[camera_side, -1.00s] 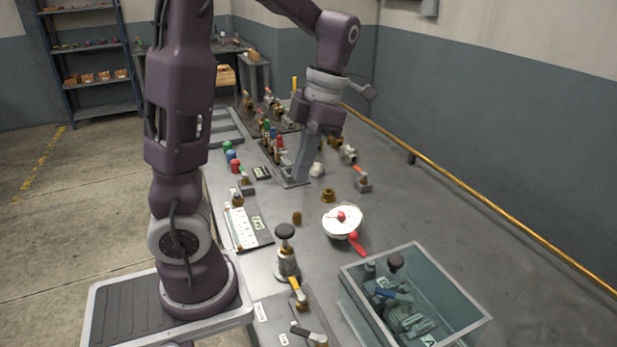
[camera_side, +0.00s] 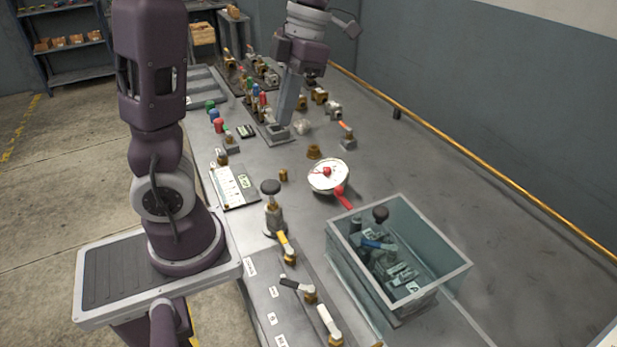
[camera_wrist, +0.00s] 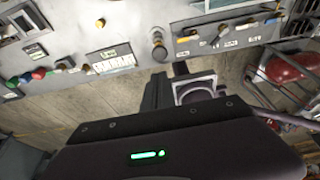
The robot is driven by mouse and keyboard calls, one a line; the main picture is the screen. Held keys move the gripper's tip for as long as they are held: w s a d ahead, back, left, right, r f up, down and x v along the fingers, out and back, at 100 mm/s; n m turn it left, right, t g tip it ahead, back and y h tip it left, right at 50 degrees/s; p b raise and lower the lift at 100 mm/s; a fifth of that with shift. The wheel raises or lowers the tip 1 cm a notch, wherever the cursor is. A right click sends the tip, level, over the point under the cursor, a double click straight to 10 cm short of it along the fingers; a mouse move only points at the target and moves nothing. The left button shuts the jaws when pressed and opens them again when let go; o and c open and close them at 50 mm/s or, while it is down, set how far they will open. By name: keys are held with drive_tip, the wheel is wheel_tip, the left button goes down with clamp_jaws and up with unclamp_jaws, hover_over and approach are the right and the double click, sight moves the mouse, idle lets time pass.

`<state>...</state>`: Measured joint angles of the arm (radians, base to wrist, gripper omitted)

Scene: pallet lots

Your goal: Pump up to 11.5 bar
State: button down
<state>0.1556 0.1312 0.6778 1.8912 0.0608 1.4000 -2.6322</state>
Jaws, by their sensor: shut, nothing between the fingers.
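A hand pump (camera_side: 274,218) with a round black knob (camera_side: 271,187) stands upright near the bench's left edge. In the wrist view, a black-topped upright (camera_wrist: 158,45) at the bench edge looks like this pump. A white round dish-like part (camera_side: 328,186) with a red knob and red handle sits to its right; I cannot tell whether it is a gauge. No pressure reading is legible. My gripper (camera_wrist: 170,80) is shut and empty. In the side view it is high over the far part of the bench, away from the pump, and its fingers are hard to make out.
A panel with a small display (camera_side: 243,181) lies beyond the pump. A clear-walled bin (camera_side: 455,275) holding parts stands at the right. Lever valves (camera_side: 330,322) line the near edge. Coloured knobs and fittings crowd the far bench. The right side is mostly clear.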

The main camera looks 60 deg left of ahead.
sight(275, 183)
drive_tip(key=shift+r, duration=0.6)
drive_tip(key=shift+f, duration=0.1)
drive_tip(key=x, duration=1.3)
drive_tip(key=shift+w+f, duration=0.15)
drive_tip(key=shift+w, duration=0.25)
drive_tip(key=shift+f, duration=0.4)
wheel_tip(275, 183, down, 3)
drive_tip(key=shift+s+f, duration=0.1)
drive_tip(key=shift+f, duration=0.25)
